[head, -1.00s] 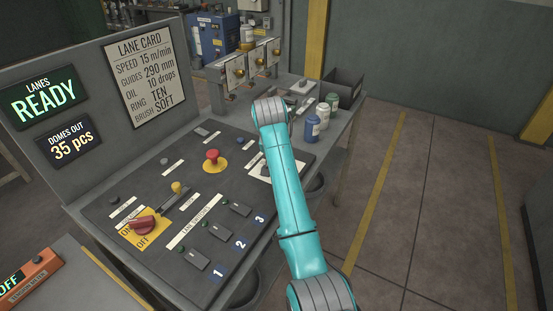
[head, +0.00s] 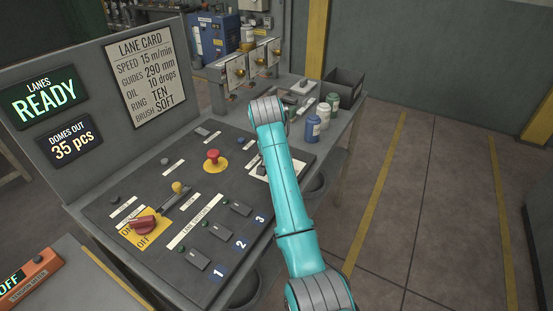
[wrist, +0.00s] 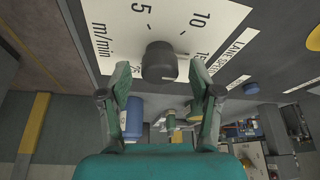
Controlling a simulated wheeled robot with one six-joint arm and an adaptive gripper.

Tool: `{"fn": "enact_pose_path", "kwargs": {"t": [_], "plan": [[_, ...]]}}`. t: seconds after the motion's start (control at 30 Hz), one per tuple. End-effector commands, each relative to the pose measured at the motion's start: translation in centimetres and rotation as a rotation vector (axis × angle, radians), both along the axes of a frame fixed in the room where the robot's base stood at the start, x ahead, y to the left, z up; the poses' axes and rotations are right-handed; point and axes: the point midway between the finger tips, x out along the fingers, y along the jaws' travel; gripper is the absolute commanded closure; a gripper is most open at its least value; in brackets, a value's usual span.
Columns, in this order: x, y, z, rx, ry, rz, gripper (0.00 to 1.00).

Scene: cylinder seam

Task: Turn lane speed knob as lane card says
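The lane card (head: 146,80) stands upright behind the panel and reads speed 15 m/min. The lane speed knob (wrist: 159,62) is a black round knob on a white dial plate (wrist: 112,35) marked 5, 10, 15 and m/min. In the head view the dial plate (head: 259,171) is partly covered by my arm. My gripper (wrist: 160,69) is open, with one finger on each side of the knob. I see gaps between fingers and knob in the wrist view. I cannot make out where the knob points. The head view mostly hides my gripper.
A red mushroom button (head: 212,157) on a yellow base is left of the dial. A red ON/OFF switch (head: 141,223) and several lane cutout switches (head: 198,259) are nearer. Bottles (head: 313,128) stand beyond the panel at right. The floor right of the bench is clear.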

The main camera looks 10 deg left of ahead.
Motion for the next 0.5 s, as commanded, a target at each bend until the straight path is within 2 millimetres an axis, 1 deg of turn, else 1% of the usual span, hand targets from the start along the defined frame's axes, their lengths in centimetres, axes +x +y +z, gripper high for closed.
{"fn": "enact_pose_path", "kwargs": {"t": [0.17,0.27,0.37,0.5], "plan": [[0.0,0.0,0.0,0.000,0.000,0.000,0.37],[-0.2,0.0,0.5,0.001,-0.001,0.000,0.37],[-0.6,0.1,1.5,0.002,-0.002,0.001,0.37],[-1.5,0.2,3.9,0.002,-0.003,0.001,0.37]]}}
